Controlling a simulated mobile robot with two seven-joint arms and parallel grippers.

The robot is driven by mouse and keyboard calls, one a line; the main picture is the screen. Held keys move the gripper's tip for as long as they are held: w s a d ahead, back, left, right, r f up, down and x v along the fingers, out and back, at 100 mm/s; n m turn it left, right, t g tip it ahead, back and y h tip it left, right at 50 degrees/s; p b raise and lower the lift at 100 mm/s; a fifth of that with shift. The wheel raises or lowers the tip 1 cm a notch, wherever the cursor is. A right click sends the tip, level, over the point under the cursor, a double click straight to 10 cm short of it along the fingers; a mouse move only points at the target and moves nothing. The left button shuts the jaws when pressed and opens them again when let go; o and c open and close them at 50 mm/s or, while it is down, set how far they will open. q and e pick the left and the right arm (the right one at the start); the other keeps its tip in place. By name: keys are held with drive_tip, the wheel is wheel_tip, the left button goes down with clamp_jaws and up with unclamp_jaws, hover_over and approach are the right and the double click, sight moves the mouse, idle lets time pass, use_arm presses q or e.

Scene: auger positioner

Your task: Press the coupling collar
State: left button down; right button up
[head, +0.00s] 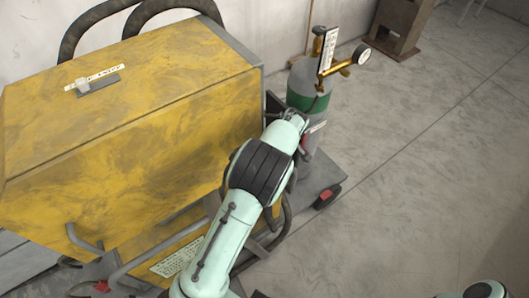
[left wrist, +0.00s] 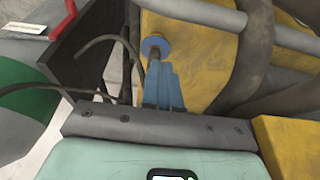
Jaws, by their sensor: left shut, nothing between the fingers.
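A round blue disc (left wrist: 155,46), which looks like the coupling collar, sits against the yellow machine in the left wrist view. A short grey stub shows just below it. My left gripper (left wrist: 160,68) has its blue fingers shut and empty, with the tips pointing at the disc and close below it in the picture. I cannot tell whether they touch. In the head view my left arm reaches up beside the yellow machine (head: 130,130); its own wrist hides the fingers and the collar. My right gripper is not in view.
A grey gas cylinder (head: 308,85) with a green band and brass gauge stands right of my left wrist. Thick hoses (left wrist: 255,50), a grey pipe (left wrist: 285,38) and a dark plate (left wrist: 88,48) crowd the fingers. The concrete floor at right is clear.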

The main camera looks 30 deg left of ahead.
use_arm(q)
drive_tip(key=shift+a+r, duration=0.1)
drive_tip(key=shift+a, duration=0.05)
idle(0.3)
drive_tip(key=x, duration=1)
drive_tip(key=shift+w, duration=0.1)
